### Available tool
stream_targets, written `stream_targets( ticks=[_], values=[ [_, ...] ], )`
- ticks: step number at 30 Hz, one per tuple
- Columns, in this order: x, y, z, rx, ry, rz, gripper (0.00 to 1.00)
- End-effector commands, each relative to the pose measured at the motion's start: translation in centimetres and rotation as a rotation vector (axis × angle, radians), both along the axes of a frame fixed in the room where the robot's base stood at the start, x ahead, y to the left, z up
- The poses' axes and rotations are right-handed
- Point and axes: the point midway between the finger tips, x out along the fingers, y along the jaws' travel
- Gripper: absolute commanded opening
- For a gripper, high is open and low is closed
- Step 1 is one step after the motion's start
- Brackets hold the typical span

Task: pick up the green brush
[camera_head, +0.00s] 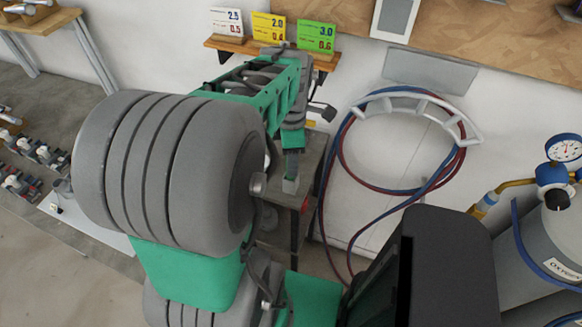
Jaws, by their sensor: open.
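My green and grey arm fills the left and middle of the head view. Its far end reaches down in front of a dark stand, where what looks like my gripper (291,185) shows small as a green part with a grey tip. It is open, and I see nothing held in it. I cannot make out a green brush anywhere; the big grey joint of my arm hides much of the area behind it.
The dark stand (308,180) stands against the white wall. A wall rack holds red and blue hoses (345,190). A grey oxygen cylinder (535,250) with a gauge (564,148) is at right. A small wooden shelf (232,45) carries number cards. Clamps (40,150) lie at far left.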

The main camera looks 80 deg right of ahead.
Motion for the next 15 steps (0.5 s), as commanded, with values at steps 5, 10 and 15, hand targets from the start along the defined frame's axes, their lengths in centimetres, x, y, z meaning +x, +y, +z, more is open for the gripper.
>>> stream_targets(
  ticks=[5,10,15],
  values=[
    [0.01,-0.01,0.01,0.000,0.000,0.000,0.43],
    [0.01,-0.01,0.02,0.000,0.000,0.000,0.29],
    [0.02,0.00,0.03,0.000,0.000,0.000,0.15]
  ],
)
